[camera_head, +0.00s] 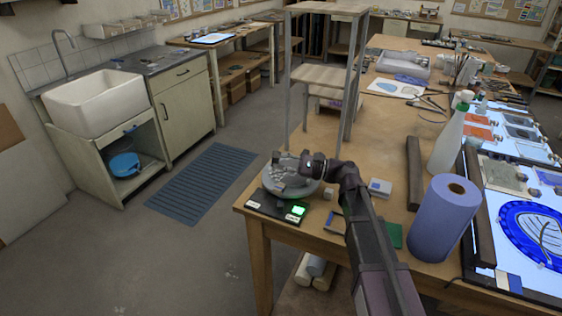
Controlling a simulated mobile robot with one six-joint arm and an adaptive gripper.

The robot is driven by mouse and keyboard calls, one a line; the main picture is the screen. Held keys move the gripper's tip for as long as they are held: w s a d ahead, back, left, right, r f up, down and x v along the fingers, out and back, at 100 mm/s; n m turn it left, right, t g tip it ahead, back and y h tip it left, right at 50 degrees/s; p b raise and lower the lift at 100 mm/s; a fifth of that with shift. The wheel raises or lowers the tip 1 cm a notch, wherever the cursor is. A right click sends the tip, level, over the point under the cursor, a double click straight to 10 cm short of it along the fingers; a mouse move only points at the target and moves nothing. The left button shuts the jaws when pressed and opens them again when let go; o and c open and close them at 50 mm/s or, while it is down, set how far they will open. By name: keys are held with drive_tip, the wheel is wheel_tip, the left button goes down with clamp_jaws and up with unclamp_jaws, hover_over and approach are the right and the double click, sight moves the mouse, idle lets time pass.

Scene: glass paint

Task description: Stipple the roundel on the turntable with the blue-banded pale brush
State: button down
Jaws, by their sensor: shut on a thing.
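The round grey turntable (290,190) stands at the near left corner of the wooden table. My gripper (284,168) is over it, with my wrist coming in from the right. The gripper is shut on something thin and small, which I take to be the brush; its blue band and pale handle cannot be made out. The gripper and wrist hide much of the turntable's top, so the roundel is not clear. I cannot tell whether the brush tip touches anything.
A dark box with a lit green display (298,211) sits in front of the turntable. A wooden shelf frame (320,76) rises behind.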

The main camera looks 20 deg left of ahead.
drive_tip(key=d, duration=0.7)
drive_tip(key=shift+s, duration=0.35)
drive_tip(key=shift+f, duration=0.1)
idle(0.4)
drive_tip(key=shift+f+b, duration=0.75)
drive_tip(key=shift+b, duration=0.05)
drive_tip(key=shift+f+b, duration=0.3)
idle(1.4)
drive_tip(key=shift+r+p, duration=1.15)
drive_tip(key=shift+a, duration=0.1)
drive_tip(key=shift+w+a, duration=1.05)
drive_tip(key=shift+w, duration=0.25)
drive_tip(key=shift+w+a, duration=1.1)
drive_tip(key=shift+w, duration=0.15)
drive_tip(key=shift+w+a, duration=1.05)
drive_tip(key=shift+w, duration=0.25)
drive_tip(key=shift+f, duration=0.15)
